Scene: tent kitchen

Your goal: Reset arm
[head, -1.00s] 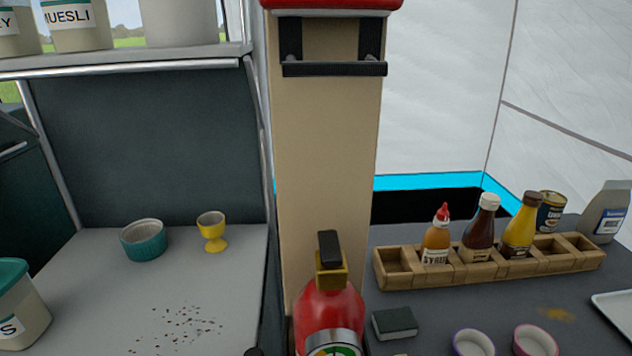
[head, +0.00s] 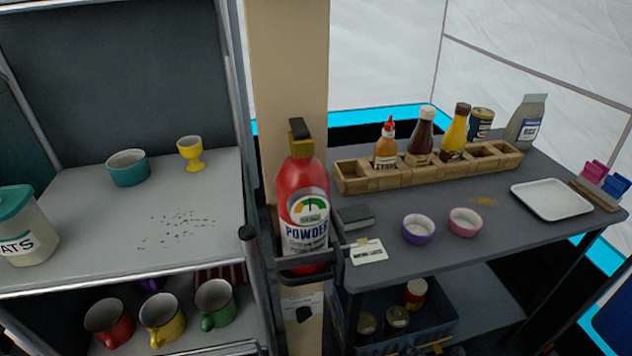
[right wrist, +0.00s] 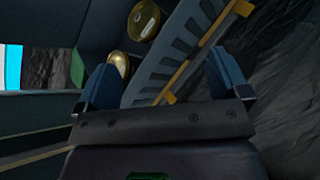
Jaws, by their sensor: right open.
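My right gripper (right wrist: 152,90) shows in the right wrist view with its two blue fingers spread wide apart. Nothing is held between the fingers. Beyond them are a grey slatted crate or rack with a yellow edge (right wrist: 178,50) and two round gold lids (right wrist: 143,20), apart from the fingers. Neither gripper shows in the head view, and my left gripper is in no view.
A red powder extinguisher (head: 302,205) hangs on the post between two units. The right table holds a wooden condiment rack (head: 353,177), two small bowls (head: 418,229) and a white tray (head: 553,200). Several mugs (head: 162,316) stand on the lower left shelf.

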